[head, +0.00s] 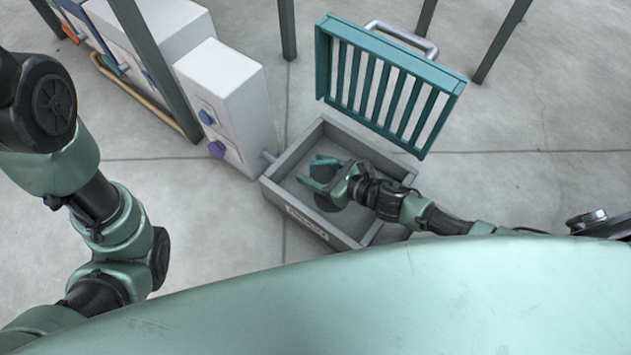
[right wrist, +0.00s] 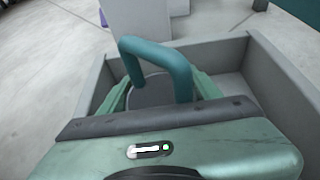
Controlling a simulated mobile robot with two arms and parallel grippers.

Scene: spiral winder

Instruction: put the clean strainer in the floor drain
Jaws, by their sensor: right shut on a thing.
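The floor drain is a grey open box (head: 285,196) with a label on its front wall; its walls also show in the right wrist view (right wrist: 285,85). My right gripper (head: 320,176) is down inside the box outline. It is shut on the strainer's teal arched handle (right wrist: 152,52), which shows partly in the head view (head: 327,160). A round grey disc (right wrist: 150,92) shows below the handle between the fingers. The disc's underside and the drain opening are hidden, so I cannot tell whether it is seated. My left gripper is out of view; only its arm shows.
A teal slatted grate (head: 385,85) with a grey handle (head: 402,38) stands raised at the box's back edge. A white cabinet (head: 228,100) with blue and purple knobs stands left of the box. Dark posts (head: 287,28) stand behind. Concrete floor is clear at the right.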

